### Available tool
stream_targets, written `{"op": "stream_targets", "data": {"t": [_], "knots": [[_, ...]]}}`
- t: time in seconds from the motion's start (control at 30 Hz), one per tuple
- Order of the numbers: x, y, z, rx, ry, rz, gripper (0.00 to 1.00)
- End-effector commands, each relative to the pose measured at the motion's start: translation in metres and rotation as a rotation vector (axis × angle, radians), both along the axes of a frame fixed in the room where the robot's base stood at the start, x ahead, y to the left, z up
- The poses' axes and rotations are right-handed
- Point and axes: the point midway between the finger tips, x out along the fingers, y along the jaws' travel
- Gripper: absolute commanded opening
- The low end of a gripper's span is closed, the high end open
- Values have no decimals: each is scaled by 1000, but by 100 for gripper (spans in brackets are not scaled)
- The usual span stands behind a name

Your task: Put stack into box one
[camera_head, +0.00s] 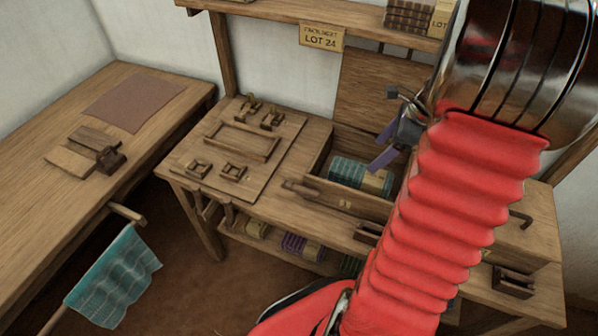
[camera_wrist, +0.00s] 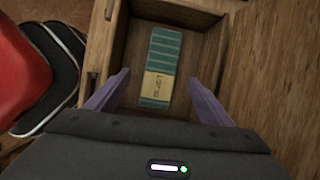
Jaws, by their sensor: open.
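The stack (camera_wrist: 163,48) is a teal striped cloth bundle with a pale paper label band. It lies flat inside a wooden box (camera_head: 317,189) with an open top, and it also shows in the head view (camera_head: 346,172). In the wrist view the box's wooden wall (camera_wrist: 101,38) stands left of the stack. My gripper (camera_wrist: 158,85) is open, with its two purple fingers apart on either side of the labelled end of the stack. In the head view my gripper (camera_head: 384,147) is over the box, partly hidden by my red arm. I cannot tell which box is box one.
A wooden board with a frame and small blocks (camera_head: 242,147) lies left of the box. A shelf underneath holds several more bundles (camera_head: 303,247). A LOT 24 sign (camera_head: 321,38) hangs behind. A side table (camera_head: 75,200) stands left, with a teal cloth (camera_head: 115,275) hanging by it.

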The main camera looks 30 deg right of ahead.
Motion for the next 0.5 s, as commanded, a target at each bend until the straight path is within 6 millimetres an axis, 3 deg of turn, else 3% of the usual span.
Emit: {"op": "stream_targets", "data": {"t": [0.3,0.5], "knots": [[18,80,47,-194,-62,445,75],[18,137,75,-339,-111,781,75]]}}
